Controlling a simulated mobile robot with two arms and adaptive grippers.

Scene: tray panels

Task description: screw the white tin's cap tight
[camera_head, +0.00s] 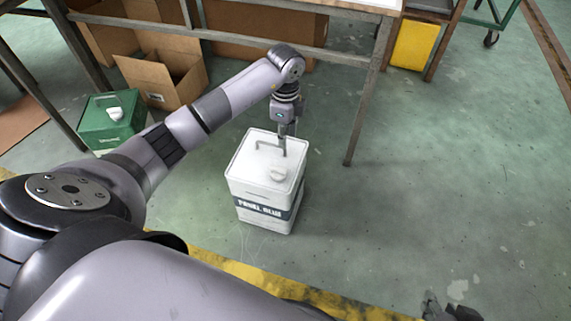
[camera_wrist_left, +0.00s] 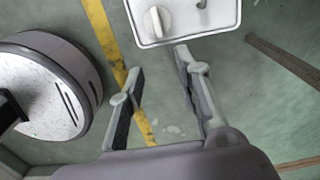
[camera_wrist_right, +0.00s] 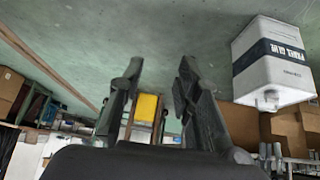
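The white tin (camera_head: 266,200) stands upright on the floor, with a dark label band reading "PANEL GLUE". Its white cap (camera_head: 278,175) sits on the top near the front right corner; the cap also shows in the left wrist view (camera_wrist_left: 157,22). A bar handle (camera_head: 268,147) is behind the cap. My left gripper (camera_head: 283,146) is above the tin's far side, behind the cap. In the left wrist view its fingers (camera_wrist_left: 159,61) are apart and empty. My right gripper (camera_head: 450,306) is low at the right edge, away from the tin; its fingers (camera_wrist_right: 161,66) are open and empty.
A bench leg (camera_head: 366,100) stands right behind the tin. A green box (camera_head: 100,130) with a white item and open cardboard boxes (camera_head: 160,80) are at the back left. A yellow line (camera_head: 235,267) crosses the floor in front. The floor right of the tin is clear.

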